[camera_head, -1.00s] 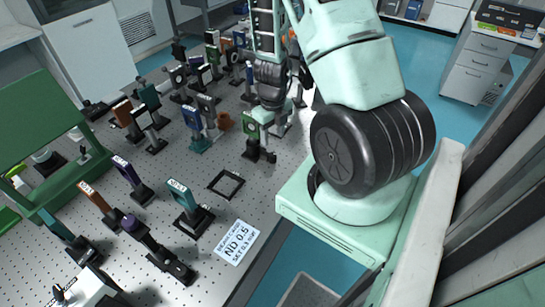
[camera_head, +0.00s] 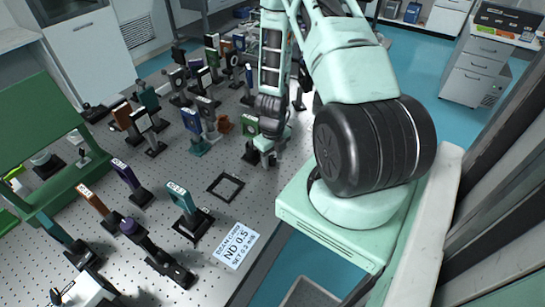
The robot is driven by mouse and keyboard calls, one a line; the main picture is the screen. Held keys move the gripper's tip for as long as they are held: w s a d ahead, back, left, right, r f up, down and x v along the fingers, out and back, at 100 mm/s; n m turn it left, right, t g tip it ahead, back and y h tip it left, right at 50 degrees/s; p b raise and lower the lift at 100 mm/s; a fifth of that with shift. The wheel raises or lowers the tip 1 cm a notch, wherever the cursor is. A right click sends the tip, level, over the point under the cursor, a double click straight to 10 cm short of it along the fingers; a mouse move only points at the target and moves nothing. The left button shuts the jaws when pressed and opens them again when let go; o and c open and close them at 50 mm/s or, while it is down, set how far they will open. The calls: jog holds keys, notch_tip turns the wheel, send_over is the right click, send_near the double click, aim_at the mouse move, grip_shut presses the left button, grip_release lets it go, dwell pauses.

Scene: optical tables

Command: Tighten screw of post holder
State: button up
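A green-framed optic (camera_head: 249,125) stands upright on a black post holder (camera_head: 251,154) near the table's right edge. My gripper (camera_head: 268,160) is low beside the right side of this post holder, very close to it. I cannot tell whether it touches. The screw of the post holder is too small to make out. My gripper's fingers are small and partly hidden by my wrist, so their opening does not show.
Many mounted optics stand on the perforated table (camera_head: 160,215), crowded behind and left of my gripper. A flat black square frame (camera_head: 226,187), a teal mount (camera_head: 185,200) and a white ND 0.5 card (camera_head: 236,245) are in front. A green stand (camera_head: 50,130) is at left.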

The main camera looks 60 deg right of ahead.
aim_at(272, 157)
jog(key=c, duration=0.8)
jog(key=shift+n+b, duration=0.35)
jog(key=shift+n, duration=0.45)
jog(key=o, duration=1)
notch_tip(272, 157, up, 17)
jog(key=p, duration=0.2)
jog(key=shift+r+p, duration=0.2)
jog(key=shift+p, duration=0.2)
